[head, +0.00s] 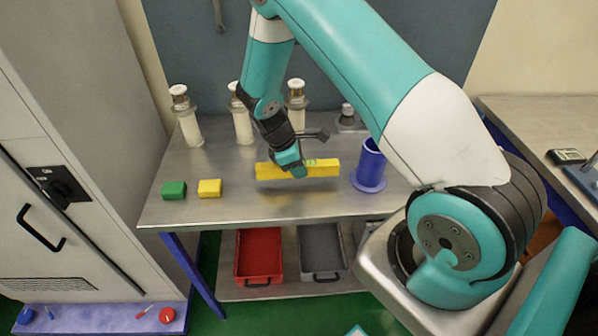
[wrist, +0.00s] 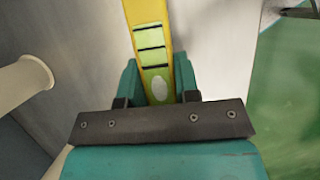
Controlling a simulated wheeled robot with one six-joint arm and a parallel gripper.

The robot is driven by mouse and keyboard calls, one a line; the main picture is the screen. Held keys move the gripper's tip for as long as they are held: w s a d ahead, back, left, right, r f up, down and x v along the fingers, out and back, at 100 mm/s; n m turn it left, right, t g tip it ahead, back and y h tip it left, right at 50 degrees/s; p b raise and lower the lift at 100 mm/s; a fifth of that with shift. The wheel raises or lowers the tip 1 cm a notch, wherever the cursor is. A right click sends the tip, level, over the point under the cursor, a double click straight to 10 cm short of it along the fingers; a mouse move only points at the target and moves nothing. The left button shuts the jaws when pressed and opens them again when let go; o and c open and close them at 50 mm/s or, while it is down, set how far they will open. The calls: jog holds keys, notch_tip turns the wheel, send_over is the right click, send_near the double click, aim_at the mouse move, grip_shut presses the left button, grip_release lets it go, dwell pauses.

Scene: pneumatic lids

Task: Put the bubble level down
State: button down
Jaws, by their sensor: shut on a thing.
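The bubble level (head: 325,169) is a long yellow bar with a light green vial window. My gripper (head: 291,166) is shut on it near its middle. In the head view it lies level, left to right, over the steel table (head: 240,205). A dark shadow shows below the bar, so it seems to hang a little above the tabletop. In the wrist view the bubble level (wrist: 150,40) runs away from between the two teal fingers of my gripper (wrist: 158,85), its vial facing the camera. My gripper hides part of the bar.
A green block (head: 174,190) and a yellow block (head: 209,188) sit on the table's left. A blue flanged cylinder (head: 370,166) stands just right of the level. Several white-capped cylinders (head: 187,115) stand behind. The table's front strip is clear.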

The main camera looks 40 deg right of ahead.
jog(key=shift+f, duration=1.55)
jog(key=shift+f, duration=0.2)
jog(key=c, duration=0.8)
grip_release()
jog(key=shift+c, duration=0.2)
jog(key=shift+r, duration=0.15)
